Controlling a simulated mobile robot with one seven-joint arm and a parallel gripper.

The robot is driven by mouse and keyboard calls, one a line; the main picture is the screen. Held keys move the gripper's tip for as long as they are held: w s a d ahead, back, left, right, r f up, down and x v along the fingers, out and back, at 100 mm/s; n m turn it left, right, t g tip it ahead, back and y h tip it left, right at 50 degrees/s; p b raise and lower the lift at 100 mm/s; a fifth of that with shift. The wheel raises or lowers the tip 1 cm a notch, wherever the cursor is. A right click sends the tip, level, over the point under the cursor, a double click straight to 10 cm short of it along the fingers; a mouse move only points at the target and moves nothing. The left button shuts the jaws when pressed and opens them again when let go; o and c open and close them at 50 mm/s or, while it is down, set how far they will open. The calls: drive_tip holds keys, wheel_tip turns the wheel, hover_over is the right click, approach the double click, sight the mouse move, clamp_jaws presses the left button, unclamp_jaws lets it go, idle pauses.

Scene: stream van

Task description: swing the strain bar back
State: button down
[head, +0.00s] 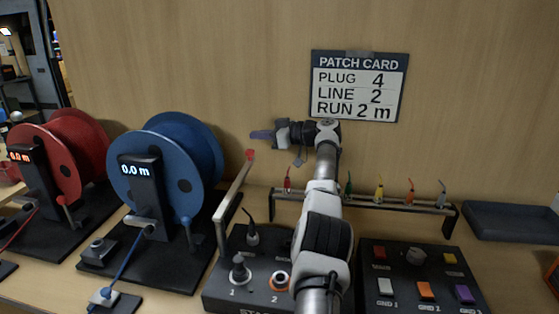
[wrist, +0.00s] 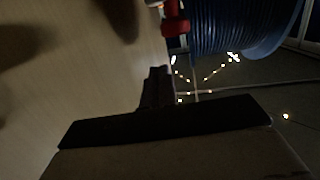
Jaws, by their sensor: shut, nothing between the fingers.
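The strain bar (head: 238,183) appears to be the pale metal bar with a red knob that rises by the left edge of the stage box (head: 222,294). It leans up and back toward the wall, between the blue reel and the box. A red knob (wrist: 175,18), likely the bar's, shows at the top of the wrist view. My gripper (head: 260,135) is shut and empty. It points left, a little above and behind the knob, and looks apart from it. Its dark fingers show in the wrist view (wrist: 156,88). My arm hides part of the stage box.
A blue reel (head: 182,160) stands left of the bar, with a red reel (head: 78,150) beyond. A rack (head: 400,203) with several coloured plugs stands behind my arm. A button box (head: 420,270) and dark tray (head: 510,221) are at right. The wall is close behind my gripper.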

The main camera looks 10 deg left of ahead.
wheel_tip(320, 180, up, 16)
drive_tip(key=p, duration=1.3)
